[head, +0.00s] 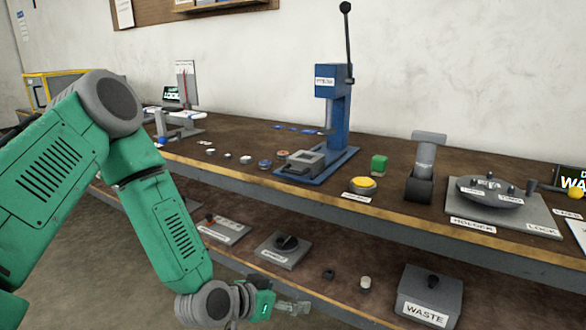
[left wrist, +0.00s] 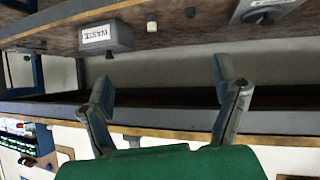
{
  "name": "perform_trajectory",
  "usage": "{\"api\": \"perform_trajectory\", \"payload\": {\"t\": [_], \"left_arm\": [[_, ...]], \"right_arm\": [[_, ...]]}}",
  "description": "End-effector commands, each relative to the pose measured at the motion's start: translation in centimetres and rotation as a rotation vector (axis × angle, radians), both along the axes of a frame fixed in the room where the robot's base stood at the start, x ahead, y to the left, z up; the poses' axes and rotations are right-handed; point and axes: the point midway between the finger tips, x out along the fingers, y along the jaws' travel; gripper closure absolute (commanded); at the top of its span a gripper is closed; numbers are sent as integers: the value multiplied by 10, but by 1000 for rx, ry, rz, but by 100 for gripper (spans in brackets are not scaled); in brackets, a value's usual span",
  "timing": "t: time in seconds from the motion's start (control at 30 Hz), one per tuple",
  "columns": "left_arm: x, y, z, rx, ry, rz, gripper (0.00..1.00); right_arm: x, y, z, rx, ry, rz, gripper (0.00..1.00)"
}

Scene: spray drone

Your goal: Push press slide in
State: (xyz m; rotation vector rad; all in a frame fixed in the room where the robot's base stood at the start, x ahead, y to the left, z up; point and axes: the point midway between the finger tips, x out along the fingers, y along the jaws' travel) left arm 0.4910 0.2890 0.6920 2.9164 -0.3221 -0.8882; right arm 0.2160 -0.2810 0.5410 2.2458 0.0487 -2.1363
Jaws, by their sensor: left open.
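The blue press (head: 337,120) stands upright on the upper bench shelf, with its black lever raised. Its grey slide (head: 303,161) sits on the blue base, forward and left of the press column, near the bench's front edge. My left gripper (head: 292,307) is low in front of the bench, below and well apart from the slide. In the left wrist view the left gripper (left wrist: 166,90) is open, with nothing between its fingers. The press does not show clearly there. My right gripper is in neither view.
The upper bench edge (head: 400,225) lies between my left gripper and the slide. A yellow button (head: 361,186), a green block (head: 379,163) and a dark holder (head: 420,186) stand right of the press. The waste box (head: 430,290) is on the lower shelf.

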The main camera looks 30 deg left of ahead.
Motion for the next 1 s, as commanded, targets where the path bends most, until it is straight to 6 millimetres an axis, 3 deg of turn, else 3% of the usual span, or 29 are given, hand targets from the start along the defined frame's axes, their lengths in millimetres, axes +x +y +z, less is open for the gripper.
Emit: {"api": "perform_trajectory", "payload": {"t": [0.03,0.1,0.2,0.33,0.43,0.57,1.0], "left_arm": [[26,19,39,-7,-120,39,18],[51,43,83,7,-264,78,18],[73,75,135,34,-426,138,18],[84,103,175,64,-548,195,18],[88,112,187,77,-586,213,18],[98,113,187,82,-593,214,18],[186,113,184,80,-590,213,18]], "right_arm": [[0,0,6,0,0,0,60],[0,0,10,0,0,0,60],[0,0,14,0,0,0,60],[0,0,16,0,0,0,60],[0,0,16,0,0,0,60],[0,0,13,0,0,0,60],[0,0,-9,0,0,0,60]]}}
